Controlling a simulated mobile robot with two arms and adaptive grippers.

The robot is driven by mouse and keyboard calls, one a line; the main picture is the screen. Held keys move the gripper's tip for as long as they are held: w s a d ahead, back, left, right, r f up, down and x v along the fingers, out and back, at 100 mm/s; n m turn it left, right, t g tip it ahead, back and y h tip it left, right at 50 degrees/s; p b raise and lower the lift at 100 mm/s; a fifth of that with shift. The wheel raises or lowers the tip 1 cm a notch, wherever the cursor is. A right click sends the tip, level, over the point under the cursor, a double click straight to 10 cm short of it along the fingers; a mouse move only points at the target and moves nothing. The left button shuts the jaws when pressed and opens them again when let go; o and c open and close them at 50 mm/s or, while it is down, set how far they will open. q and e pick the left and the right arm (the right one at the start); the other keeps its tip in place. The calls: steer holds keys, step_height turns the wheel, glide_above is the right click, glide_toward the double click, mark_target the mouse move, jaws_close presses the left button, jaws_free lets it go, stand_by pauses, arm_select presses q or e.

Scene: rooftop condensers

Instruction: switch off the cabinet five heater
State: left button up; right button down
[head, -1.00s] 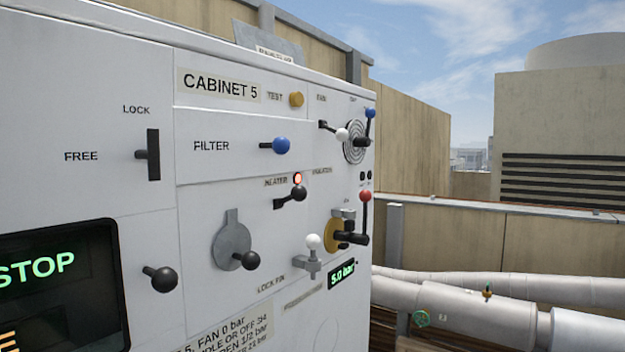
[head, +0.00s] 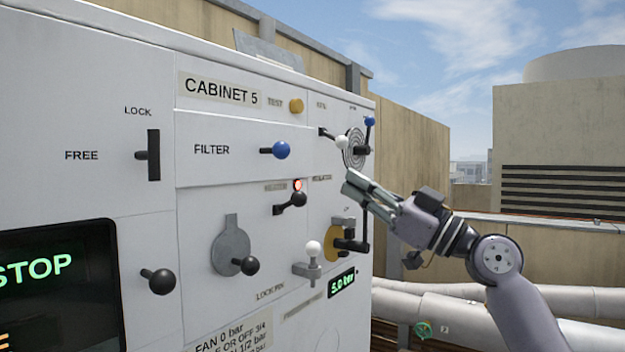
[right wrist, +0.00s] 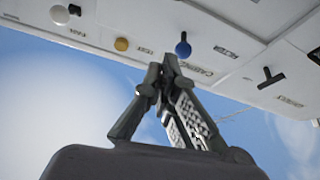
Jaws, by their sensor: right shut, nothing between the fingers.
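The heater switch (head: 296,201) is a short lever with a black ball knob on the white cabinet labelled CABINET 5 (head: 220,89). Its ball points up and right, and a red lamp (head: 298,185) glows just above it. The heater label is blurred. My right gripper (head: 350,183) is shut and empty, to the right of the heater lever and apart from it in the head view. In the right wrist view its closed fingertips (right wrist: 170,67) show below the blue filter knob (right wrist: 183,49); the heater lever cannot be made out there. My left gripper is not in view.
Nearby on the panel are a yellow test knob (head: 296,106), a white-knobbed lever (head: 341,142), a black-knobbed lever on a grey plate (head: 246,265) and a white-topped lock pin (head: 313,248). Pipes (head: 480,310) run at lower right. Open air lies right of the cabinet.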

mark_target(290, 204)
steer(key=r+p+x, duration=0.1)
steer(key=p+x, duration=0.4)
steer(key=x, duration=0.5)
steer(key=f, duration=0.1)
steer(key=f+p, duration=0.1)
steer(key=f, duration=0.3)
steer(key=shift+w+p, duration=0.3)
steer(key=shift+w, duration=0.05)
